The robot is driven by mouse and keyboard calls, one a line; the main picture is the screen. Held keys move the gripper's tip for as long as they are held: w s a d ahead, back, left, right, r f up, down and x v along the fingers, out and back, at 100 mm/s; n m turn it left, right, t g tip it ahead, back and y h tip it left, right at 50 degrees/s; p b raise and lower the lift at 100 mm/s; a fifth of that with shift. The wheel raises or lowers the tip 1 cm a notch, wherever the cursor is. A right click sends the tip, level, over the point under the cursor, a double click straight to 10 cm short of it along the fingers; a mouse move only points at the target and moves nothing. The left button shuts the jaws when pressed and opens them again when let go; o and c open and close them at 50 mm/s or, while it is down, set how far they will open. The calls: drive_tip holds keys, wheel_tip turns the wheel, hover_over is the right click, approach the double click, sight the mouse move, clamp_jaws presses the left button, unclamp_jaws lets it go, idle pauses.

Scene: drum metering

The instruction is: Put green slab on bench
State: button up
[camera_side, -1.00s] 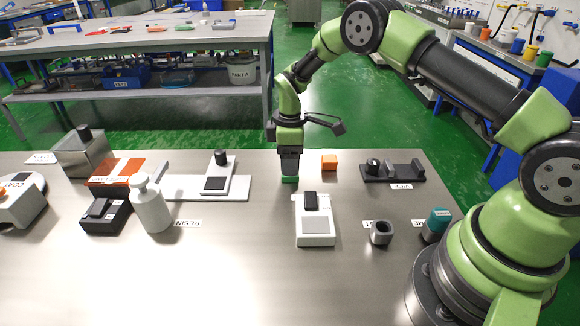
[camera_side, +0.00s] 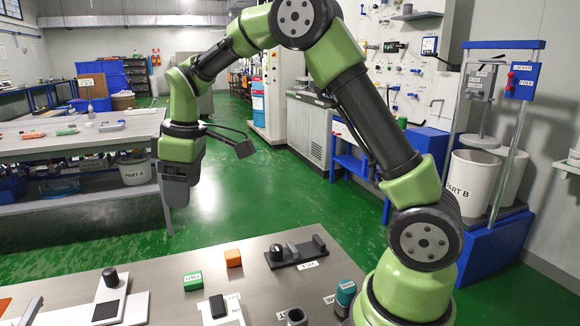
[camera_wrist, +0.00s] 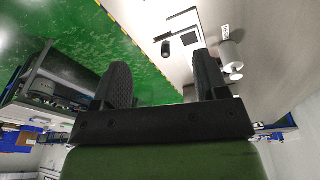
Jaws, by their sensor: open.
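The green slab (camera_side: 193,281) lies flat on the steel bench (camera_side: 255,290) in the side view, a little left of an orange block. Pale lettering shows on its top. My gripper (camera_side: 177,198) is well above and behind it, apart from it, pointing down beyond the bench's far edge. In the wrist view my gripper (camera_wrist: 163,85) shows two spread dark fingers with nothing between them. I cannot make out the slab in the wrist view.
The orange block (camera_side: 233,258) and a black vice (camera_side: 298,252) stand right of the slab. A white device with a black top (camera_side: 219,308) is in front of it. A white unit with a black knob (camera_side: 110,295) stands at left. A grey table (camera_side: 80,140) is behind.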

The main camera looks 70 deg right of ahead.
drive_tip(key=s+a+r+m+t+y, duration=0.1)
drive_tip(key=s+r+m+t, duration=0.15)
drive_tip(key=s+r, duration=0.3)
drive_tip(key=s+a+r+m+t, duration=0.1)
drive_tip(key=s+a+r+m, duration=0.2)
drive_tip(key=s, duration=0.4)
drive_tip(key=s+m+t, duration=0.1)
drive_tip(key=s+m, duration=0.3)
drive_tip(key=s, duration=0.5)
drive_tip(key=shift+s+t+y, duration=0.3)
drive_tip(key=shift+s+t, duration=0.05)
drive_tip(key=shift+s, duration=0.05)
